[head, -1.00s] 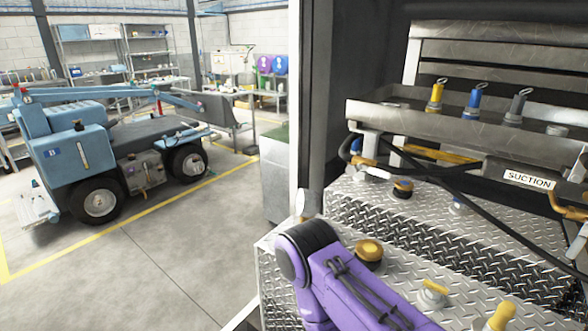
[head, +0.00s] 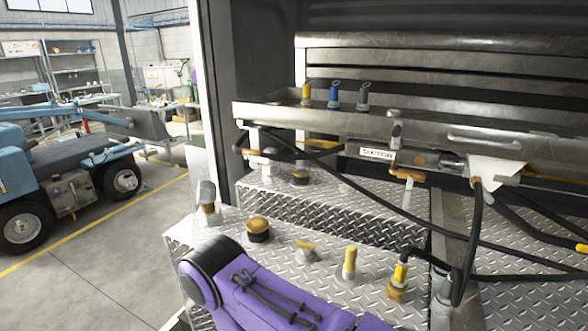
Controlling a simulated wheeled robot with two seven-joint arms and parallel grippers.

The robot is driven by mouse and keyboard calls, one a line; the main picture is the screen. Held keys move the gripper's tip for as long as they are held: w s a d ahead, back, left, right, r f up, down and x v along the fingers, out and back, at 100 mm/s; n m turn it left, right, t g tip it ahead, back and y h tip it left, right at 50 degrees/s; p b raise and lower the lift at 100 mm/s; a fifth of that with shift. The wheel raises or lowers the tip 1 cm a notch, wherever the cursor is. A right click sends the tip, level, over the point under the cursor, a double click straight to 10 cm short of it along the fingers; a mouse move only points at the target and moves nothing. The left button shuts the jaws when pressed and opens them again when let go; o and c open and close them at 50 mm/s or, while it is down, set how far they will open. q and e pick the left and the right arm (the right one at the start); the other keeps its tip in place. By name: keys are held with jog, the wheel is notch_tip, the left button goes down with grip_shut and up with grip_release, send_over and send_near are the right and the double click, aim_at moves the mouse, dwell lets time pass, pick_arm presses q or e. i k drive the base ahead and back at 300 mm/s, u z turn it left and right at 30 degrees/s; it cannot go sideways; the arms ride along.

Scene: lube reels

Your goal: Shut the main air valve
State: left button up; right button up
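I cannot tell which fitting is the main air valve. A yellow-handled fitting (head: 407,175) sits just right of the SUCTION label (head: 377,153), under the metal shelf. A purple link of my arm crosses the bottom of the head view, in front of the deck. Neither gripper shows.
The metal shelf (head: 270,110) holds yellow, blue and grey nozzles. Black hoses (head: 480,245) hang across the right side. A dark door frame (head: 222,100) stands at left, with a blue vehicle (head: 75,170) on open floor beyond.

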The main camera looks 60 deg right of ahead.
aim_at(265, 160)
jog(key=k, duration=0.3)
jog(key=z, duration=0.85)
